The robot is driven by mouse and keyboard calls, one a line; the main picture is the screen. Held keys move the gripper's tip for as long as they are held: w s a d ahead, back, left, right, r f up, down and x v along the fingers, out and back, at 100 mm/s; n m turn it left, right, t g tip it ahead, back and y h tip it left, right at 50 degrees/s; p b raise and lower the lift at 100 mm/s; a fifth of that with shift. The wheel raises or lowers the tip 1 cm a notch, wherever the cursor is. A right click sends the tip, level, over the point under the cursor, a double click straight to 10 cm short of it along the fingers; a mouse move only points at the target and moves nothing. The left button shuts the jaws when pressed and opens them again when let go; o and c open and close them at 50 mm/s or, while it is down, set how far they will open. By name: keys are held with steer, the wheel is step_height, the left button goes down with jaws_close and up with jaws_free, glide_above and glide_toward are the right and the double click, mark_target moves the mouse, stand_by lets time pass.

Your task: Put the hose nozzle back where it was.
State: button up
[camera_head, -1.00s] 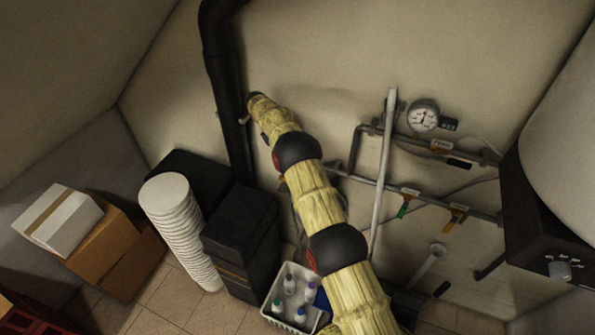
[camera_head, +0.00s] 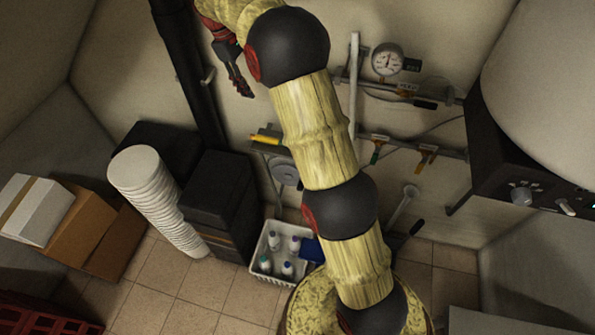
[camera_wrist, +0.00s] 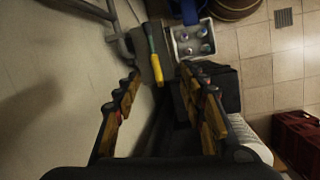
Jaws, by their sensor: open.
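A yellow-ended tool (camera_head: 265,139), which may be the hose nozzle, lies on a small dark ledge at the wall, left of my arm in the head view. In the wrist view the same tool (camera_wrist: 155,67) shows a yellow end and a green part, ahead of my fingers and apart from them. My gripper (camera_head: 240,82) is at the top left of the head view, near the black pipe and above the ledge. In the wrist view my gripper (camera_wrist: 160,80) has its fingers spread with nothing held between them. My arm hides part of the wall.
A white crate of bottles (camera_head: 257,268) stands on the floor beside black boxes (camera_head: 222,195) and a leaning stack of white tubs (camera_head: 150,190). Wall pipes with a gauge (camera_head: 387,60) are right of my arm. A black pipe (camera_head: 180,70) runs down the wall.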

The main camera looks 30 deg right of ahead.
steer(key=s+a+r+m+t+y, duration=0.1)
steer(key=s+a+r+m+t, duration=0.1)
steer(key=s+r, duration=0.65)
steer(key=s+a+r+m+t+y, duration=0.15)
steer(key=s+r, duration=0.35)
steer(key=s, duration=0.7)
steer(key=s+a+f+m+t, duration=0.1)
steer(key=s+a+f, duration=0.1)
steer(key=s, duration=0.8)
steer(key=s+a+f+m+t, duration=0.2)
steer(key=s+f, duration=0.1)
steer(key=s, duration=0.7)
steer(key=shift+s, duration=0.4)
step_height(320, 180, down, 12)
steer(key=b, duration=1.1)
steer(key=shift+r+b, duration=0.25)
steer(key=shift+b, duration=0.05)
